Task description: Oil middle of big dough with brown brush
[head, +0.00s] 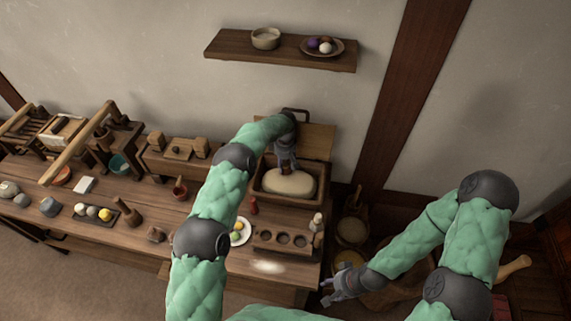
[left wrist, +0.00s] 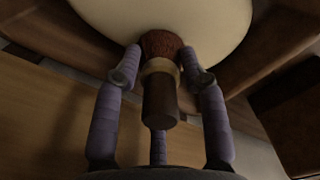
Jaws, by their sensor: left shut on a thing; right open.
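The big dough (head: 291,184) is a pale oval mound in a wooden trough (head: 262,199) at the back of the table. In the left wrist view the dough (left wrist: 165,14) fills the top. My left gripper (head: 286,165) is over the far part of the dough. It is shut on the brown brush (left wrist: 161,100), which has a dark handle, a tan band and reddish-brown bristles. The bristles point at the dough and overlap it in the left wrist view; I cannot tell whether they touch. My right gripper (head: 335,293) is open and empty, low beside the table's right front corner.
The trough's wooden lid (head: 312,140) stands up behind it. A board with round hollows (head: 267,239), a white plate (head: 239,238) and a small red bottle (head: 253,206) lie in front. A shelf (head: 230,46) hangs above. Baskets (head: 352,230) stand right of the table.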

